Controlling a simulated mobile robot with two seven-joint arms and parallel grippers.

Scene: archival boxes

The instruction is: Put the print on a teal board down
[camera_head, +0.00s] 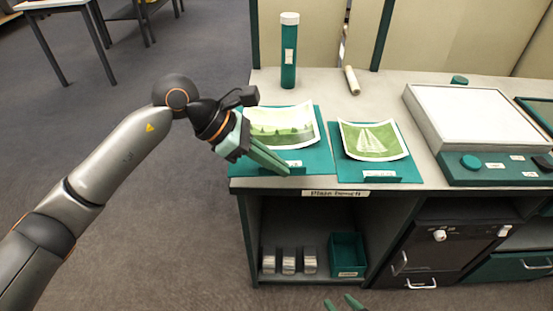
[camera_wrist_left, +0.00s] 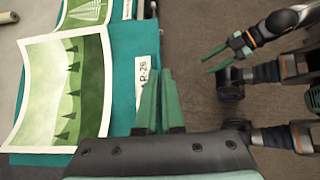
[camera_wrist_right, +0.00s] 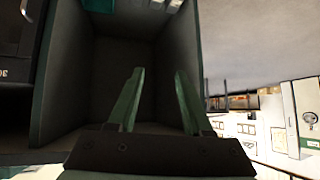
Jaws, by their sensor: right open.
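The print (camera_head: 281,126), a green landscape with small dark trees, lies on a teal board (camera_head: 318,152) at the bench's front left. It is large in the left wrist view (camera_wrist_left: 68,95), its paper edges curling. My left gripper (camera_head: 288,167) is at the board's front edge, its fingers close together by the lip with the R-26 label (camera_wrist_left: 146,70). In the left wrist view the fingers (camera_wrist_left: 160,80) seem shut on that lip. The board looks flat on or very near the bench top. My right gripper (camera_head: 345,302) is open and empty, low before the bench; its fingers (camera_wrist_right: 157,75) stand apart.
A second teal board (camera_head: 408,168) with a green print (camera_head: 375,138) lies close to the right. A light box (camera_head: 465,115) is further right. A teal bin (camera_head: 347,252) sits on the shelf below.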

